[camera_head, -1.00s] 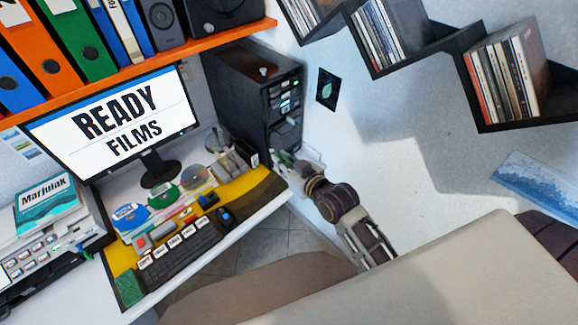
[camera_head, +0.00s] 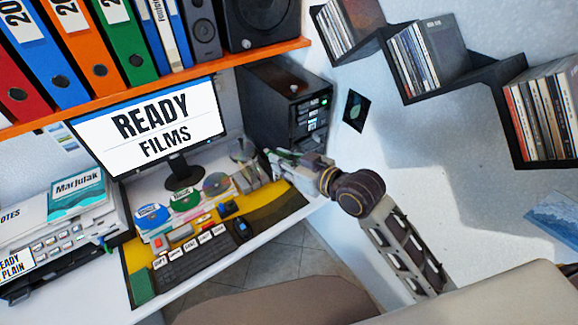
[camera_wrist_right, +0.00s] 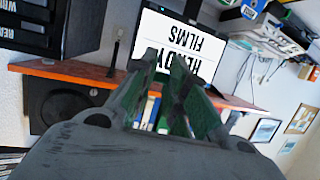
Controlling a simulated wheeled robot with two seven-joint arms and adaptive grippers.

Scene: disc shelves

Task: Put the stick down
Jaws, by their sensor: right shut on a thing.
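My right gripper (camera_head: 272,154) is in front of the black drive tower (camera_head: 288,104), above the right end of the desk and close to the pen holder. Its fingers also show in the right wrist view (camera_wrist_right: 168,72), with green inner faces close together. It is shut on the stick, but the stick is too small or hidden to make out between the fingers. My left gripper is not in view.
An orange shelf (camera_head: 240,58) with binders runs above. Black zigzag wall shelves (camera_head: 470,78) hold discs at right.

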